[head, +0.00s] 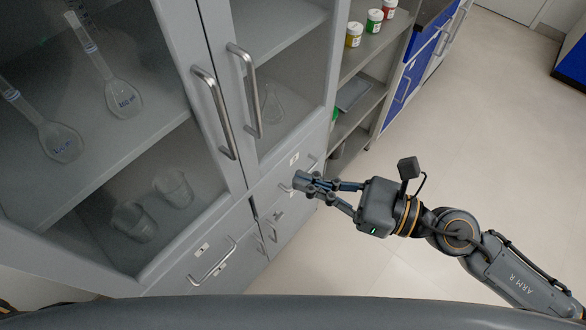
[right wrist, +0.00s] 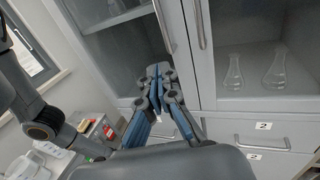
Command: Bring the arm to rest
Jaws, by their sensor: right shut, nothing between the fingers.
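My right gripper (head: 306,183) is shut and empty in the head view. It is in front of the lower part of a grey glass-door cabinet (head: 230,160), near the drawers. In the right wrist view the closed fingers (right wrist: 158,78) point toward the cabinet doors and their long handles (right wrist: 163,27). I cannot tell whether the fingertips touch the cabinet. My left gripper is not in the head view.
The cabinet holds volumetric flasks (head: 122,97) and beakers (head: 172,188) behind glass. Metal handles (head: 214,112) and drawer handles (head: 213,262) stick out. Open shelves with small jars (head: 374,21) stand to the right. The floor (head: 480,130) on the right is clear.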

